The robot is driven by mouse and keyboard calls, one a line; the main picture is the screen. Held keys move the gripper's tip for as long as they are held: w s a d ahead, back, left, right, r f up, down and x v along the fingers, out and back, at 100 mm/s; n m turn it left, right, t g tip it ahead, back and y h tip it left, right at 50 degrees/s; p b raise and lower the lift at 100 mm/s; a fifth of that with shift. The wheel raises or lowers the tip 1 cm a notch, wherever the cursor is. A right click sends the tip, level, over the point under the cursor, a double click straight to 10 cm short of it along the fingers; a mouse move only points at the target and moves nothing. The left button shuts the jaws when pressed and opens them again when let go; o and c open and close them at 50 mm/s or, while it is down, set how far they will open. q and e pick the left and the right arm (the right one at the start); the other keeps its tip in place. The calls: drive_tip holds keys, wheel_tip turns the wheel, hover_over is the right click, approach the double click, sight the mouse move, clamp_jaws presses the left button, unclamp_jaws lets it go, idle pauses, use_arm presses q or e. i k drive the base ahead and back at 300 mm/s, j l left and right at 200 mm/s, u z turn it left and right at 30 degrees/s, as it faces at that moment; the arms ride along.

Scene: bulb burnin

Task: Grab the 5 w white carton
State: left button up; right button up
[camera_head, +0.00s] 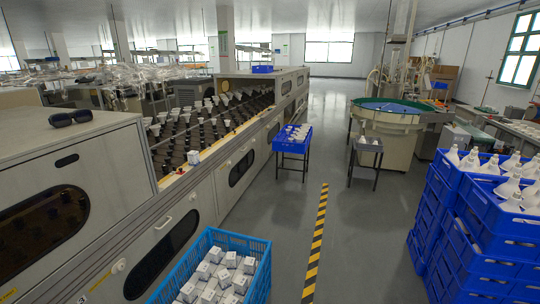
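A small white carton (193,157) stands alone on the front ledge of the long burn-in machine at the left. Many similar small white cartons (212,270) lie loosely piled in a light blue crate (262,273) at the bottom centre. The print on the cartons is too small to read, so I cannot tell which is marked 5 W. Neither of my grippers is in view.
The burn-in machine (207,193) fills the left side, with rows of bulb sockets on top. Stacked blue crates (490,232) holding white bulbs stand at the right. A blue bin (292,146) sits on a stand mid-aisle. The grey floor (350,235) between is clear.

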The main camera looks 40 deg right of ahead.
sight(194, 159)
drive_tip(key=z, duration=0.7)
drive_tip(key=i+l+z, duration=0.35)
drive_tip(key=l, duration=0.35)
drive_tip(key=i+l+z, duration=0.35)
drive_tip(key=i+l, duration=0.15)
drive_tip(key=i, duration=0.15)
drive_tip(key=i+l+z, duration=0.25)
drive_tip(key=i, duration=0.85)
drive_tip(key=i+l+z, duration=0.25)
drive_tip(key=i, duration=0.85)
drive_tip(key=i+j+u, duration=0.1)
drive_tip(key=i+u, duration=0.6)
drive_tip(key=i+l+u, duration=0.15)
drive_tip(key=i+u, duration=0.25)
